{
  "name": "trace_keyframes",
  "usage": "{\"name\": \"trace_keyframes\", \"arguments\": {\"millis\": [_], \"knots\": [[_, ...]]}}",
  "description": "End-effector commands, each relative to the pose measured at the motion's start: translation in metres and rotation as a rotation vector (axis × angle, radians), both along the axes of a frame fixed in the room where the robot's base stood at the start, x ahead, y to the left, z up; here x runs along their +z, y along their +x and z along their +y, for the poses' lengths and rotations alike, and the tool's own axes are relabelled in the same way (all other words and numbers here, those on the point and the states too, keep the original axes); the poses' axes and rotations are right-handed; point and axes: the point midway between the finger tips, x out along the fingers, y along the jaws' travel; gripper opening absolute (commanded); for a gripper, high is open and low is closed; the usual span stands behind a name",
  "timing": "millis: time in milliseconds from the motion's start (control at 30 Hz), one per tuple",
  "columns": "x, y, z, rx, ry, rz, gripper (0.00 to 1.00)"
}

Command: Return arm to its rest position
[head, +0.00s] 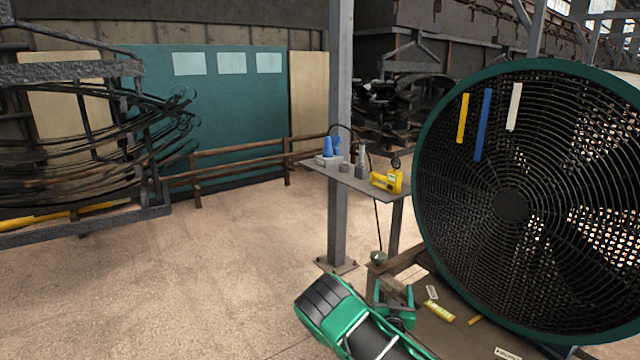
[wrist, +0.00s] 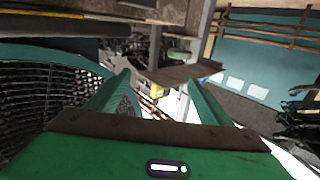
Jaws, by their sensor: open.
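My arm (head: 345,312), green with black bands, reaches in from the bottom of the head view. My gripper (head: 396,288) is at its end, in front of the low bench beside the big fan. In the wrist view my gripper (wrist: 157,82) shows two green fingers spread wide apart. Nothing is held between them. The wrist view is turned over, with the fan grille (wrist: 45,95) at its left and the small shelf (wrist: 185,73) beyond the fingertips.
A large fan (head: 512,205) in a green ring fills the right. A grey post (head: 340,200) stands behind a small shelf (head: 352,180) with a yellow device (head: 388,181). A low bench (head: 455,335) holds yellow pieces. A spring rack (head: 90,140) stands left. The middle-left floor is clear.

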Motion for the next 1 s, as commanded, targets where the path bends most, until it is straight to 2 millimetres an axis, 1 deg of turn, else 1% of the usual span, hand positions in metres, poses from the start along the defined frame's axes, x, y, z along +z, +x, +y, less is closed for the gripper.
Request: {"name": "trace_keyframes", "arguments": {"millis": [33,167,300,467,500,600,700,833,1000], "knots": [[0.008,0.001,-0.008,-0.024,0.007,-0.002,0.74],[0.022,0.001,-0.028,-0.09,0.018,0.007,0.74],[0.04,-0.002,-0.052,-0.174,0.035,0.026,0.74],[0.066,-0.01,-0.087,-0.303,0.068,0.076,0.74],[0.073,-0.014,-0.097,-0.338,0.079,0.095,0.74],[0.089,-0.026,-0.117,-0.419,0.108,0.152,0.74],[0.102,-0.04,-0.135,-0.484,0.139,0.217,0.74],[0.119,-0.061,-0.151,-0.549,0.182,0.311,0.74],[0.139,-0.092,-0.162,-0.591,0.237,0.448,0.74]]}}
